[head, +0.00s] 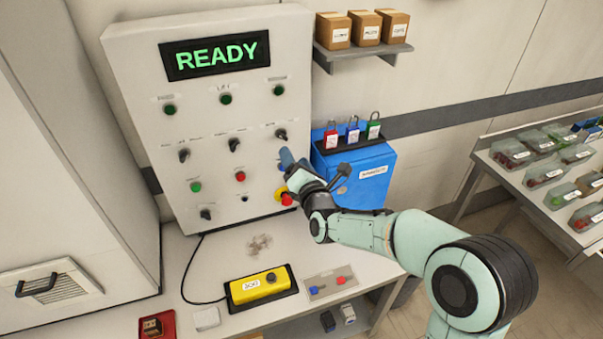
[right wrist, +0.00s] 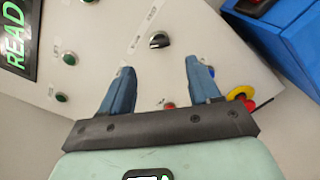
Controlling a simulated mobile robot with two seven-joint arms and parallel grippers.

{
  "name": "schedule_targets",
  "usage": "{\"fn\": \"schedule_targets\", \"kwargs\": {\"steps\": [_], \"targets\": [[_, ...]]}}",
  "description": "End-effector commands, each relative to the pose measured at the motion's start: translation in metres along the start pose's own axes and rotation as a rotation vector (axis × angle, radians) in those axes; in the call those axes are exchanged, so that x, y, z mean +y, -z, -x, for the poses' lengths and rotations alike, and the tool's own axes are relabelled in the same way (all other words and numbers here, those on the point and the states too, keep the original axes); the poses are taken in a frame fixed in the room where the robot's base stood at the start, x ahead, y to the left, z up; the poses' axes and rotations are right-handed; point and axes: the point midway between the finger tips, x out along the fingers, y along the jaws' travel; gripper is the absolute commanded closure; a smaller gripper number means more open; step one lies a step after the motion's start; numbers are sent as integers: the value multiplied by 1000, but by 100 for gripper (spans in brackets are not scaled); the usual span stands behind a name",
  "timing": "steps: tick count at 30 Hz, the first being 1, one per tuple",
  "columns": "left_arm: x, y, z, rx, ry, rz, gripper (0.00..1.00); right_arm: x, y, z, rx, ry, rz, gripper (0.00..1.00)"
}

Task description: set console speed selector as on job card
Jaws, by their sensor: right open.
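The white console panel (head: 215,105) has a lit "READY" display and a middle row of three black selectors: left (head: 184,155), centre (head: 234,144) and right (head: 281,134). Another black selector (head: 205,214) is at its lower left. Their labels are too small to read, so I cannot tell which is for speed. My right gripper (head: 287,160) is at the panel's right side, just below the right selector. In the right wrist view my right gripper (right wrist: 160,67) is open and empty, with a black selector (right wrist: 159,40) ahead, between the finger lines and apart from them. My left gripper is out of view.
A red and yellow emergency stop (head: 287,199) is close below my right gripper. A blue box (head: 357,172) with padlocks on top stands right of the panel. On the desk are a yellow box (head: 262,287), a grey plate (head: 330,284), a white pad (head: 206,318) and a red tray (head: 157,325).

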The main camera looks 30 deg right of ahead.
Motion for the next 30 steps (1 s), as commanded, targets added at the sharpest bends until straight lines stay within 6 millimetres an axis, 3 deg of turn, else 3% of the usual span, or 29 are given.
{"fn": "schedule_targets", "kwargs": {"steps": [3, 9, 30], "targets": [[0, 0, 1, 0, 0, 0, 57, 1, 0, 23, 1, -2, -3, 38], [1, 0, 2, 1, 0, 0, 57, 1, 0, 43, 0, -1, 1, 38], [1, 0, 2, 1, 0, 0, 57, 0, 0, 46, 0, -1, 2, 38]]}}
